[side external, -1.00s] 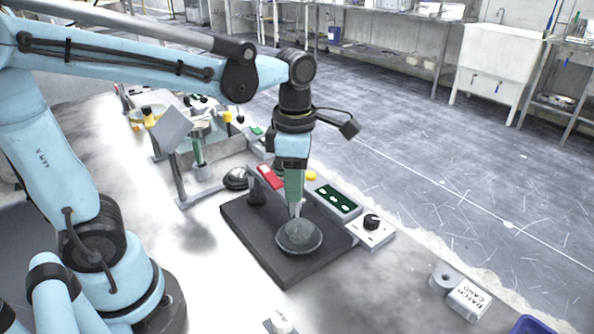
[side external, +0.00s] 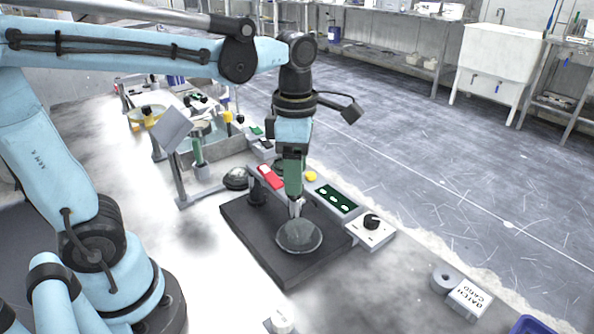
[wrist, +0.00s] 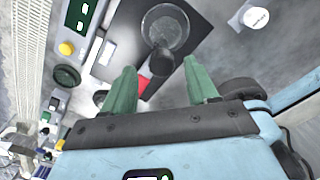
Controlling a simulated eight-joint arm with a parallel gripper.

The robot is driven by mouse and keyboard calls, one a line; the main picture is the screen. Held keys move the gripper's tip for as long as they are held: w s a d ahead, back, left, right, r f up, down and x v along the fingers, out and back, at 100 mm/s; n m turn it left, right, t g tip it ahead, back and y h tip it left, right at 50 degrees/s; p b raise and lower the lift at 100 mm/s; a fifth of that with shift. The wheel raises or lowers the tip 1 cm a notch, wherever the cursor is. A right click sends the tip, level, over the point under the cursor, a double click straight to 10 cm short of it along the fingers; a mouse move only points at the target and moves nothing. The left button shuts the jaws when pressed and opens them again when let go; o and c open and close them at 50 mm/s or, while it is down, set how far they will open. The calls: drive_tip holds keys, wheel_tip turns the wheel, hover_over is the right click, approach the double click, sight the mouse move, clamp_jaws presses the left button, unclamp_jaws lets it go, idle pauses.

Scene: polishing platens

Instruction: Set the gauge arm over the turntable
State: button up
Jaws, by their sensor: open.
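The turntable is a round grey disc (side external: 299,237) on a dark rectangular base (side external: 262,252); the disc also shows at the top of the wrist view (wrist: 168,28). A short dark post (side external: 257,192) stands at the base's far left corner, with a red piece (side external: 270,177) seen near it. I cannot clearly make out the gauge arm; my gripper partly hides that area. My gripper (side external: 296,207) points down above the disc's far edge. In the wrist view my green fingers (wrist: 159,68) are spread apart with nothing seen held between them.
A panel with a green display (side external: 336,199) and a box with a black knob (side external: 371,223) stand right of the base. A batch card block (side external: 468,299) and a grey ring (side external: 445,276) lie near the bench edge. A tilted grey plate (side external: 173,130) stands on the left.

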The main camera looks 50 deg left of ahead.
wheel_tip(320, 180, up, 10)
drive_tip(key=shift+f, duration=0.15)
idle(0.3)
drive_tip(key=shift+f, duration=0.1)
drive_tip(key=shift+f, duration=5.95)
